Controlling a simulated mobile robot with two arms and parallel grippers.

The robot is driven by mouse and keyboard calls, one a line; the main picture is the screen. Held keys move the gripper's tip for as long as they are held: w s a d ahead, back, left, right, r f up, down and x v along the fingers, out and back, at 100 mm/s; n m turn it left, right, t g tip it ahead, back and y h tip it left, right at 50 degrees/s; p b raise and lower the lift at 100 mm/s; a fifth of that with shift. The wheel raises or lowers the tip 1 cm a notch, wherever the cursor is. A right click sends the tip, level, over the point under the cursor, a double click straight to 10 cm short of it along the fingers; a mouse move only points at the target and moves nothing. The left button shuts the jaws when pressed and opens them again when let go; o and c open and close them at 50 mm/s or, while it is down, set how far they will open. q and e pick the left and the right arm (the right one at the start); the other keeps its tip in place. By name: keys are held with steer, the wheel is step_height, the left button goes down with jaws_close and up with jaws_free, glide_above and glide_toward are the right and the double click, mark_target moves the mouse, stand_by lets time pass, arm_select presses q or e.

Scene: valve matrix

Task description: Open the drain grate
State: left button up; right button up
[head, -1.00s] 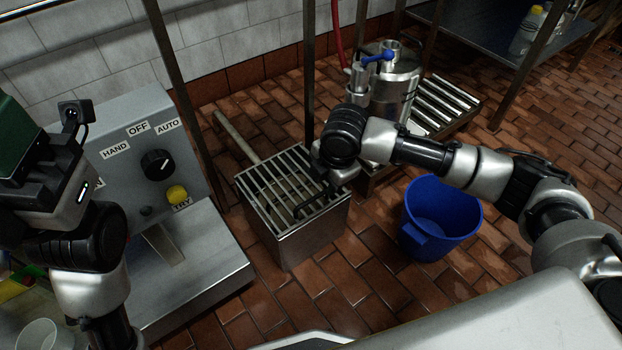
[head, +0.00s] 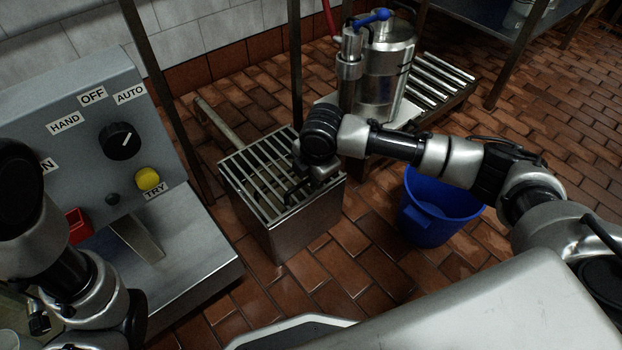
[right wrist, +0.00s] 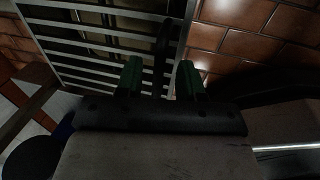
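The drain grate (head: 262,172) is a set of metal bars lying flat on top of a square steel box (head: 297,236) on the tiled floor. A dark bar handle (head: 291,196) is at its right front part. My right gripper (head: 297,181) is low over the grate's right side, partly hidden by its own wrist in the head view. In the right wrist view, its two green fingers (right wrist: 159,79) are apart, with the dark handle (right wrist: 164,45) between them and gaps showing beside it. My left arm is at the left edge of the head view; its gripper is out of the picture.
A control panel (head: 92,128) with a dial and yellow button stands at the left. A blue bucket (head: 437,212) is right of the box. Behind is a steel canister (head: 388,70) with a blue lever. A thin post stands just behind the grate.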

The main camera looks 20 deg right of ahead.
steer(key=shift+f, duration=0.1)
steer(key=shift+c, duration=0.5)
jaws_close()
